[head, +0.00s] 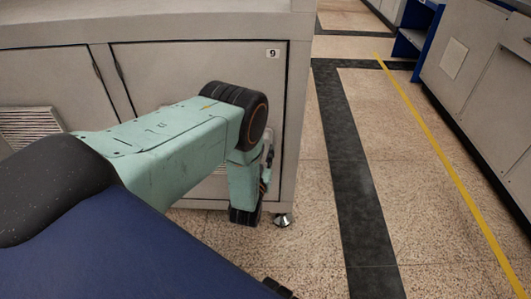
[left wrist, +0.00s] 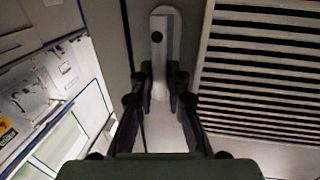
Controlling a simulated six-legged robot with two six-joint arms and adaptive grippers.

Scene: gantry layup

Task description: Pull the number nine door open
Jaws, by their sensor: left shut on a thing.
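The number nine door (head: 200,68) is a grey cabinet panel in the head view, with a small "9" label (head: 272,53) at its upper right corner. It looks flush with the cabinet front. My left arm covers its lower middle. In the left wrist view the pale, round-ended door handle (left wrist: 167,22) stands between the fingers of my left gripper (left wrist: 162,78), which is shut on it. In the head view the handle and the fingers are mostly hidden behind my wrist. My right gripper is not in view.
Another cabinet door (head: 45,75) with a vent is to the left. A caster (head: 283,220) stands under the cabinet's right corner. The aisle floor (head: 385,150) to the right is clear, with a dark strip and a yellow line (head: 430,140). Grey cabinets (head: 475,70) line the far right.

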